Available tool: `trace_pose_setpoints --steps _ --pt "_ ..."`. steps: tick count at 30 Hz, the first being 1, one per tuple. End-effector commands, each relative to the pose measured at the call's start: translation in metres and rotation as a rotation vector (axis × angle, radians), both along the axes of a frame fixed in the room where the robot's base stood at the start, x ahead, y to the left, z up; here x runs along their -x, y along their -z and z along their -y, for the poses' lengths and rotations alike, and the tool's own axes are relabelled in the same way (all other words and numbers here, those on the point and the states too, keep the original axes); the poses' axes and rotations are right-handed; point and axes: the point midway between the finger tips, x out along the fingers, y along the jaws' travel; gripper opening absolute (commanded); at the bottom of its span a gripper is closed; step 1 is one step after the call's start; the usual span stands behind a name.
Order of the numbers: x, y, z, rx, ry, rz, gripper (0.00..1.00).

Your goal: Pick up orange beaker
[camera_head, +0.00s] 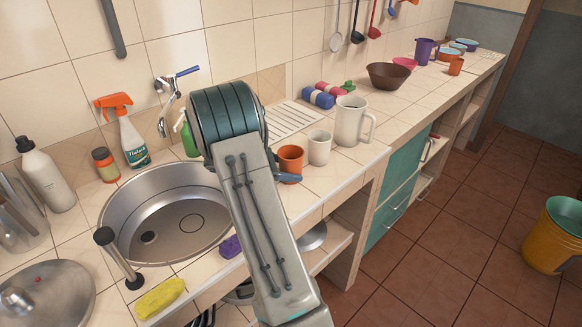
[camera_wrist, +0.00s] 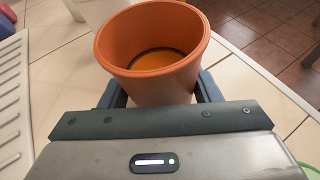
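The orange beaker (camera_head: 291,158) stands upright on the tiled counter, just left of a white cup. In the wrist view the beaker (camera_wrist: 150,75) is large and near, its open mouth facing the camera and its inside empty. My gripper (camera_wrist: 160,92) has one dark finger on each side of the beaker's body, below the rim. In the head view one blue finger (camera_head: 289,177) shows at the beaker's front. The other is hidden. I cannot tell whether the fingers press on the beaker or are just beside it.
A white cup (camera_head: 319,148) and a white jug (camera_head: 351,122) stand close on the right. The ribbed drainboard (camera_head: 290,118) lies behind. The sink (camera_head: 165,240) is to the left. The counter's front edge is close to the beaker.

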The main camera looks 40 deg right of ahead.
Motion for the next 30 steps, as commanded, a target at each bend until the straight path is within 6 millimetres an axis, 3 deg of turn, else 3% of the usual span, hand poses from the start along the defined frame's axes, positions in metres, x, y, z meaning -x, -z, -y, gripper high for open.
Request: trace_pose_setpoints --steps 11,14,19,30 --pt "0.0 -0.005 0.0 0.001 0.001 0.002 0.3" --pt "0.0 -0.013 0.0 0.002 0.001 0.004 0.3" --pt "0.001 -0.046 -0.001 0.003 0.0 0.006 0.3" --pt "0.073 -0.084 -0.009 0.0 0.0 0.003 0.3"
